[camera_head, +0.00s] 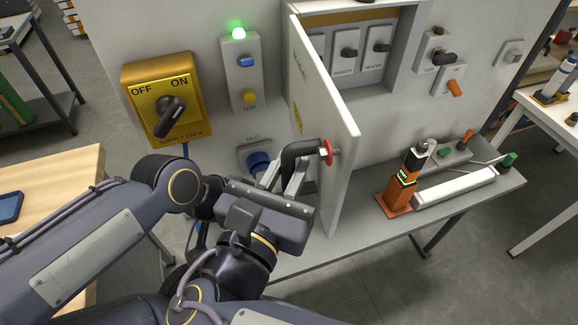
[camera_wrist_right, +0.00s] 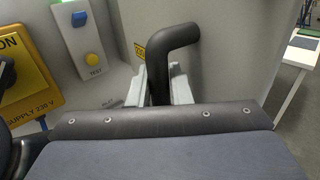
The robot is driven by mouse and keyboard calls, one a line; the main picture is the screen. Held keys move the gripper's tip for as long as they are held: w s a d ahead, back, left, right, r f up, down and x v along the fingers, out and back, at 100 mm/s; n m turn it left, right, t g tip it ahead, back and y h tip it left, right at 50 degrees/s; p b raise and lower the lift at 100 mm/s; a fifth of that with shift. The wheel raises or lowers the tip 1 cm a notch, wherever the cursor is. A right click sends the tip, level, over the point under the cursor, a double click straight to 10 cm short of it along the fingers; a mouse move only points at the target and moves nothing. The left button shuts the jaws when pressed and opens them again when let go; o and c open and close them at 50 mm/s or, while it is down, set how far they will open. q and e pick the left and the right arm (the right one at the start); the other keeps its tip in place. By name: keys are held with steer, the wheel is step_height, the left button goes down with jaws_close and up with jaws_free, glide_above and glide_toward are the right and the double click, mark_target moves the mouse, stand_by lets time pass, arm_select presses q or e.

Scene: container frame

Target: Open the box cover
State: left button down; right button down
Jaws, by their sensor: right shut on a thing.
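The box cover (camera_head: 330,110) is a light grey door that stands swung out from the wall panel, with the box interior (camera_head: 362,50) and its switches visible to its right. A black bent handle (camera_head: 300,152) with a red disc is on the cover. My right gripper (camera_head: 287,178) is shut on this handle, below its bend. In the right wrist view the black handle (camera_wrist_right: 172,62) rises between the two pale fingers, and my gripper (camera_wrist_right: 158,85) clasps its lower part. My left gripper is not in view.

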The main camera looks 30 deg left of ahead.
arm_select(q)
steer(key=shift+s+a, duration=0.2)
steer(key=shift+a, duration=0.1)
arm_select(e)
steer(key=shift+s+a, duration=0.15)
steer(key=shift+a, duration=0.2)
steer(key=c, duration=1.4)
jaws_free()
